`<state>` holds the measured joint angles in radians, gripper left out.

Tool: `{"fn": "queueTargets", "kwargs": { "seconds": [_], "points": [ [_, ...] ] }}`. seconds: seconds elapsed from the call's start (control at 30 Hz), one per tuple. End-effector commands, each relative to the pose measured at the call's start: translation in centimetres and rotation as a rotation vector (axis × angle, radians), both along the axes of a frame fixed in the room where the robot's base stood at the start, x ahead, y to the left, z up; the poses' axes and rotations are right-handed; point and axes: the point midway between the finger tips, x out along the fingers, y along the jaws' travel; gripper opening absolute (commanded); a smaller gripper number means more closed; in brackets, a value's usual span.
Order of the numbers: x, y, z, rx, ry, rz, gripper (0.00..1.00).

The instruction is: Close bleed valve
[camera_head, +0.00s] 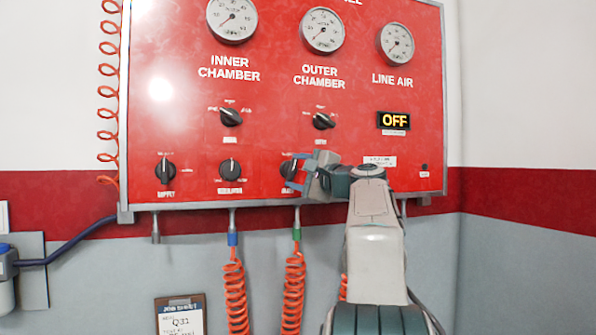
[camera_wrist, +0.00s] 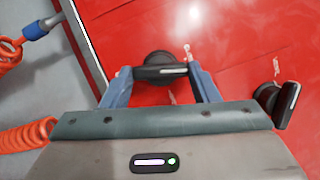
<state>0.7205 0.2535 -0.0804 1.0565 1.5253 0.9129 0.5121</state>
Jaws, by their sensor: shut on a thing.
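The valve knob (camera_head: 287,169) is black and round with a raised grip bar. It is the third knob in the bottom row of the red panel, and its label is partly covered and hard to read. In the wrist view the same knob (camera_wrist: 158,68) sits between the two blue-grey fingers, its bar running from one finger to the other with a white mark at the right end. My gripper (camera_head: 294,171) reaches the knob from the right and is shut on it. The fingers also show in the wrist view (camera_wrist: 160,80).
Other knobs are close by: one labelled regulator (camera_head: 230,169), one above (camera_head: 322,121), and one at the right of the wrist view (camera_wrist: 277,103). An orange coiled hose (camera_head: 293,285) hangs below the panel. The panel's lower edge (camera_head: 262,203) is just under the gripper.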

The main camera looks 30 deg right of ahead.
Motion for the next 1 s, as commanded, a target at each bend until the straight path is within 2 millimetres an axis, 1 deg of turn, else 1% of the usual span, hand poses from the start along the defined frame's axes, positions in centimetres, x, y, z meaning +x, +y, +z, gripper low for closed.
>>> {"fn": "queueTargets", "kwargs": {
  "seconds": [0.2, 0.4, 0.63, 1.0],
  "points": [
    [-0.01, -0.05, 0.27, -0.148, 0.040, 0.000, 0.32],
    [0.00, -0.06, 0.26, -0.237, 0.062, 0.000, 0.32],
    [0.01, -0.04, 0.23, -0.284, 0.074, 0.000, 0.32],
    [0.01, -0.02, 0.20, -0.294, 0.077, 0.001, 0.32]
  ]
}}
